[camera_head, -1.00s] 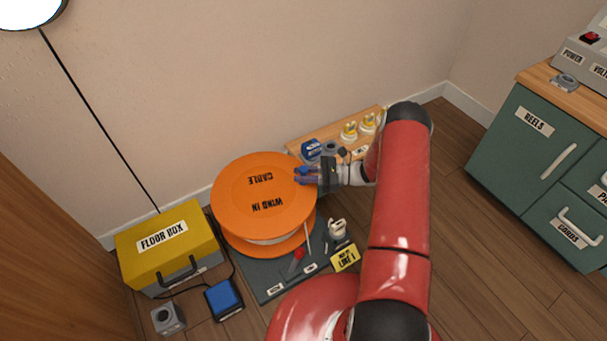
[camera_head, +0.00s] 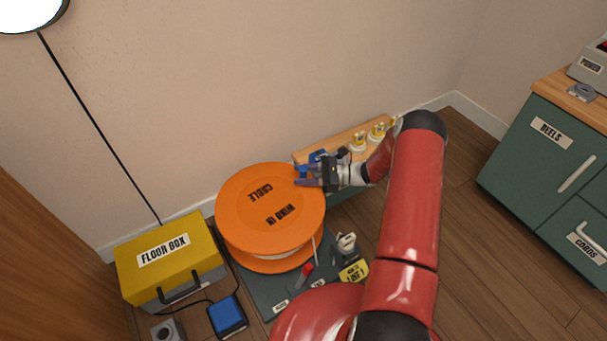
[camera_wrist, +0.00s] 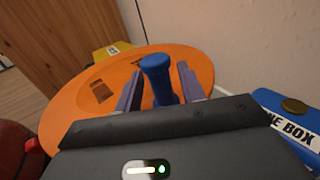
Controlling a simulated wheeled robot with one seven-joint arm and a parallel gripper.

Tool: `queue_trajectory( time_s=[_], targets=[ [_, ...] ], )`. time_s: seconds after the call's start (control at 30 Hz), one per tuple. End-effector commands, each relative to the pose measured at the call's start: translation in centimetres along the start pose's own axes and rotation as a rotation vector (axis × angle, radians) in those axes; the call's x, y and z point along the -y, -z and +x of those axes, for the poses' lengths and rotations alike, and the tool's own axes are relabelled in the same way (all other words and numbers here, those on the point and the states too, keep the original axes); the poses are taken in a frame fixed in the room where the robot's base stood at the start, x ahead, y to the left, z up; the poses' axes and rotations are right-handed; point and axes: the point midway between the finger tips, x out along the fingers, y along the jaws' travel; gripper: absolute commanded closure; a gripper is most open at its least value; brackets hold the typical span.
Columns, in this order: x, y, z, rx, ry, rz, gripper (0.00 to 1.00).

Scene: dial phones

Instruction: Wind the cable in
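The orange cable reel (camera_head: 240,215) lies flat on a dark base plate, its top marked CABLE and WIND IN. My gripper (camera_head: 306,180) is at the reel's upper right rim. In the wrist view, a blue upright crank handle (camera_wrist: 157,75) stands on the reel top (camera_wrist: 85,95) between the two fingers of my gripper (camera_wrist: 162,72). Only a little blue of the handle shows in the head view. The wound cable shows as a pale band under the reel's top disc.
A yellow floor box (camera_head: 165,250) stands left of the reel, with a blue box (camera_head: 227,315) in front. A red-handled lever (camera_head: 306,271) and a yellow note (camera_head: 354,270) are near the reel. A wooden shelf (camera_head: 330,147) is behind my gripper. Green drawers (camera_head: 540,165) stand at right.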

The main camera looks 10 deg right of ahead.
Motion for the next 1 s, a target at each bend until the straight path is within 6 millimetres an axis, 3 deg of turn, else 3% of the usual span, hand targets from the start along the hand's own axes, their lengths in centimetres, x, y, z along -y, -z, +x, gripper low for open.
queue_trajectory(
  time_s=[0.27, 0.7, 1.0],
  targets=[
    [0.0, 0.0, -0.4, 0.0, 0.001, 0.0, 0.61],
    [0.0, 0.0, -7.0, 0.001, 0.001, 0.0, 0.61],
    [0.0, 0.0, -7.8, 0.0, 0.0, 0.001, 0.61]
  ],
)
